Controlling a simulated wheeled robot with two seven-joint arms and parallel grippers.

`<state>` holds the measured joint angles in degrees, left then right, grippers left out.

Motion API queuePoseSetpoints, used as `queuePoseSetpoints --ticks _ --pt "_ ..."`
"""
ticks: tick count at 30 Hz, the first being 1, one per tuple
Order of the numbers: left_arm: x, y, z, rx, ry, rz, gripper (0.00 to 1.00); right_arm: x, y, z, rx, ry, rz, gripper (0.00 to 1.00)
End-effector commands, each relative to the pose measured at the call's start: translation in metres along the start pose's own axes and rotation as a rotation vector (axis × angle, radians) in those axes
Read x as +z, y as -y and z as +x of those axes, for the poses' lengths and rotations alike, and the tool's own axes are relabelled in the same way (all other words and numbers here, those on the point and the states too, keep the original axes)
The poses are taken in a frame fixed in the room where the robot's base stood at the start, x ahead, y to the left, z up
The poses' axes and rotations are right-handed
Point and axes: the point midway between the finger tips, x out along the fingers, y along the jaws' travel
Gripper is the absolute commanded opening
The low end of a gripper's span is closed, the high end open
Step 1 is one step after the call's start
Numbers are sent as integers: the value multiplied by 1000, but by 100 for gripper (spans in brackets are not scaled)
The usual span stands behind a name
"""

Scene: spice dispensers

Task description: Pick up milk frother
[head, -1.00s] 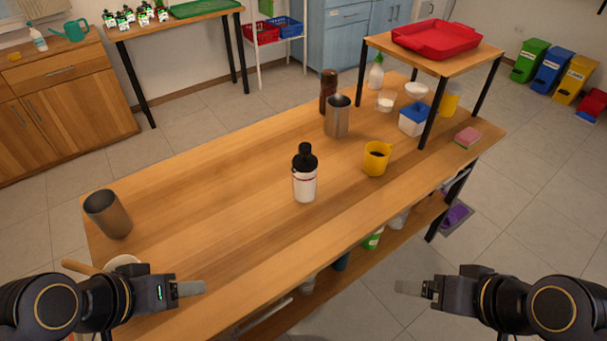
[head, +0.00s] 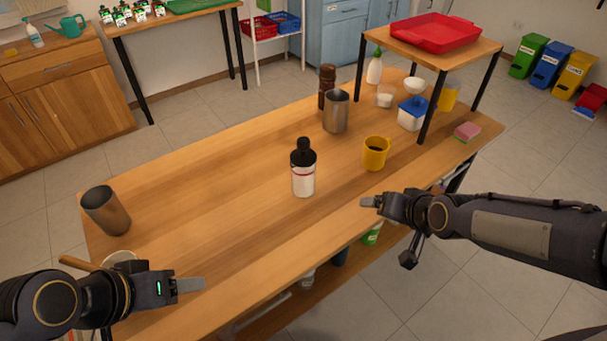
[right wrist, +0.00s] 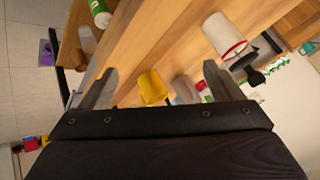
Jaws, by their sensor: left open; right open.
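No thing in view is clearly a milk frother. A white bottle-like thing with a black top (head: 303,178) stands upright mid-table; it also shows in the right wrist view (right wrist: 222,38). A grey metal cup (head: 336,113) stands behind it, and another metal cup (head: 106,212) is at the table's left end. A yellow mug (head: 375,154) with dark contents stands to the right; it also shows between the fingers in the right wrist view (right wrist: 152,86). My right gripper (head: 370,201) is open and empty at the table's front edge. My left gripper (head: 203,284) is open and empty at the front left.
A small raised shelf (head: 398,45) with a red tray (head: 436,32) stands at the table's right end. A brown grinder (head: 327,85), a blue-lidded container (head: 412,112) and a pink sponge (head: 467,131) are nearby. The left middle of the table is bare.

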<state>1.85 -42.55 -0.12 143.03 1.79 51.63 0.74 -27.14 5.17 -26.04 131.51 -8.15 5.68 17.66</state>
Motion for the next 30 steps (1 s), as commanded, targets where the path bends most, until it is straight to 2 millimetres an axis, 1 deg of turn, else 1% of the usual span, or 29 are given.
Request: queuePoseSetpoints --ticks 1,3,5,6,8,9,11,12,15,18,21,25,30 --pt "0 0 1 0 0 0 56 -2 6 20 14 -16 -33 86" --pt "1 1 2 0 0 0 56 -9 13 44 25 -62 -74 86" --pt "1 1 2 0 0 0 56 -14 21 62 30 -106 -119 86" --pt "1 1 2 0 0 0 56 -17 28 74 30 -136 -153 86" --pt "1 1 3 0 0 0 56 -21 40 90 23 -183 -212 86" --pt "2 1 3 0 0 0 56 -23 49 99 14 -215 -255 86" --pt "2 2 4 0 0 0 56 -26 64 112 -7 -262 -325 86" --pt "2 2 4 0 0 0 56 -26 75 120 -24 -292 -373 86" --pt "2 2 4 0 0 0 56 -25 102 133 -76 -354 -483 86" --pt "2 2 5 0 0 0 56 -22 125 140 -126 -395 -571 86" --pt "2 2 5 0 0 0 56 -19 139 144 -161 -418 -622 86" --pt "2 2 4 0 0 0 56 -19 147 149 -178 -428 -647 86" --pt "1 1 3 0 0 0 56 -25 151 166 -177 -427 -646 86"
